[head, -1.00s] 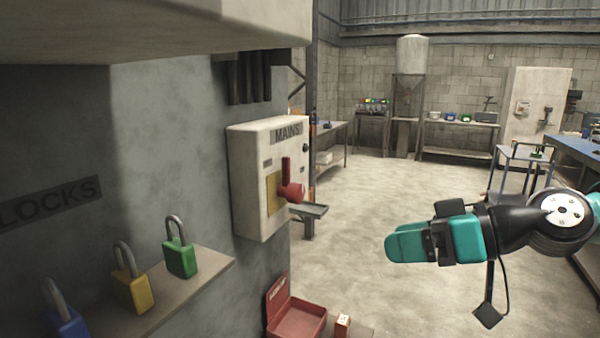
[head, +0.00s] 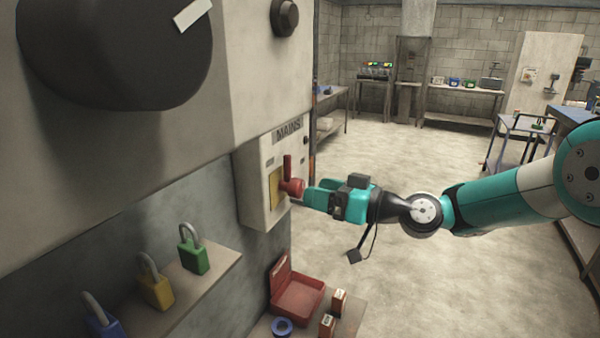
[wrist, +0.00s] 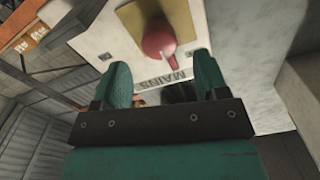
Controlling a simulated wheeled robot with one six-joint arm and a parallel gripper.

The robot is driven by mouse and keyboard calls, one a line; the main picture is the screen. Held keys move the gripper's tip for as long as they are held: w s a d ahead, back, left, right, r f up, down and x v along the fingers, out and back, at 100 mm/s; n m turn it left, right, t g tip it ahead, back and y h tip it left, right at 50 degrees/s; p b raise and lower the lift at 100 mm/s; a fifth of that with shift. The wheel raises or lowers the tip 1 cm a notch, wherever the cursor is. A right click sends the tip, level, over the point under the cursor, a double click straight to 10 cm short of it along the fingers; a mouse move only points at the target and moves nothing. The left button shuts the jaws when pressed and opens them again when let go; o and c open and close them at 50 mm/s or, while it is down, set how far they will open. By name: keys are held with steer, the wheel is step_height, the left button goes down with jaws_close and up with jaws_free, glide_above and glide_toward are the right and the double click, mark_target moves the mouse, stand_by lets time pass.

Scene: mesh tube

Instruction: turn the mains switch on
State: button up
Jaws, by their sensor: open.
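The mains switch box (head: 257,204) is a pale box on the grey wall, marked MAINS. Its red handle (head: 291,185) has a lever pointing up and a round knob facing out, over a yellow plate (head: 274,190). My gripper (head: 306,194) is just right of the red knob in the head view, its teal fingers pointing at it. In the wrist view the red handle (wrist: 159,44) shows beyond and between the two open fingers (wrist: 160,82). Nothing is held. Whether a fingertip touches the knob I cannot tell.
A shelf (head: 205,282) at lower left carries blue, yellow and green padlocks (head: 194,256). Below the box, an open red case (head: 298,297), a blue tape ring (head: 282,327) and small tagged blocks (head: 339,301) sit on a surface. A large cabinet (head: 240,60) overhangs above.

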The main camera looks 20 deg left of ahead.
mark_target(300, 187)
steer(key=a+p, duration=0.1)
steer(key=a, duration=0.3)
steer(key=shift+w+a+p, duration=0.15)
steer(key=shift+a+p, duration=0.15)
steer(key=shift+a, duration=0.1)
steer(key=c, duration=0.9)
